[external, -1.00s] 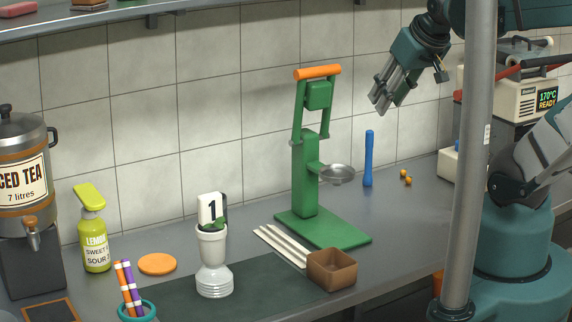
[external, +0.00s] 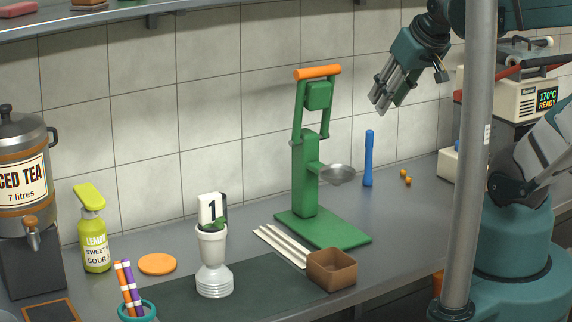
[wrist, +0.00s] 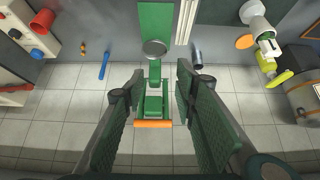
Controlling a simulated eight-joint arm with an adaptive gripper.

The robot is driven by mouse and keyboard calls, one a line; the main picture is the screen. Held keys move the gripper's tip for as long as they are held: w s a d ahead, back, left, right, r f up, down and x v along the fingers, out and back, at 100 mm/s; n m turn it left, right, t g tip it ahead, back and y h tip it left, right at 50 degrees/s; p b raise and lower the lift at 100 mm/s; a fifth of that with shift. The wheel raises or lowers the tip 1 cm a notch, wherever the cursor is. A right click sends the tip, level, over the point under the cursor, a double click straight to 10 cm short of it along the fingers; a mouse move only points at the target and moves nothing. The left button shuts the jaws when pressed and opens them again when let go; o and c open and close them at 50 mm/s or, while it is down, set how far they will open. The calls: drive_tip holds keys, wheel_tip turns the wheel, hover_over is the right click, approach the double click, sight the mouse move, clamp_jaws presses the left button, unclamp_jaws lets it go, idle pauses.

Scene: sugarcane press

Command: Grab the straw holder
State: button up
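The straw holder (external: 137,311) is a teal ring-rimmed cup at the bottom left of the external view, partly cut off by the frame edge. Striped orange and purple straws (external: 129,287) stand tilted in it. I cannot make it out in the wrist view. My gripper (external: 382,107) hangs high in the air at the upper right, right of the green press and far from the straw holder. In the wrist view its two fingers (wrist: 160,72) stand apart with nothing between them but the distant scene.
The green press (external: 306,175) with an orange handle stands mid-counter, between my gripper and the straw holder. A white stand with a number card (external: 213,260), brown box (external: 331,270), yellow bottle (external: 95,240) and tea urn (external: 22,170) also occupy the counter. A blue stick (external: 369,160) stands upright.

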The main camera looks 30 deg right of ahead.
drive_tip(key=shift+o, duration=0.4)
drive_tip(key=o, duration=0.7)
drive_tip(key=shift+w, duration=0.1)
drive_tip(key=w+a+f+t+b, duration=0.1)
drive_tip(key=w+a+f+b, duration=0.3)
drive_tip(key=w, duration=0.4)
drive_tip(key=w+a+f+n+t+b, duration=0.1)
drive_tip(key=w+f+b, duration=0.3)
drive_tip(key=w, duration=0.5)
drive_tip(key=w+a+f+t+b, duration=0.2)
drive_tip(key=w+a+f+b, duration=0.1)
drive_tip(key=w+f, duration=0.4)
drive_tip(key=w+a+f+t+y+b, duration=0.1)
drive_tip(key=w+a+f+b, duration=0.3)
drive_tip(key=f, duration=0.5)
drive_tip(key=w+a+f+n+t+y+b, duration=0.1)
drive_tip(key=w+a+f+b, duration=0.3)
drive_tip(key=w+a+f, duration=0.4)
drive_tip(key=shift+w+a+f+t+y+b, duration=0.3)
drive_tip(key=shift+w+a+f, duration=0.1)
drive_tip(key=shift+w+f, duration=0.65)
drive_tip(key=shift+s, duration=0.1)
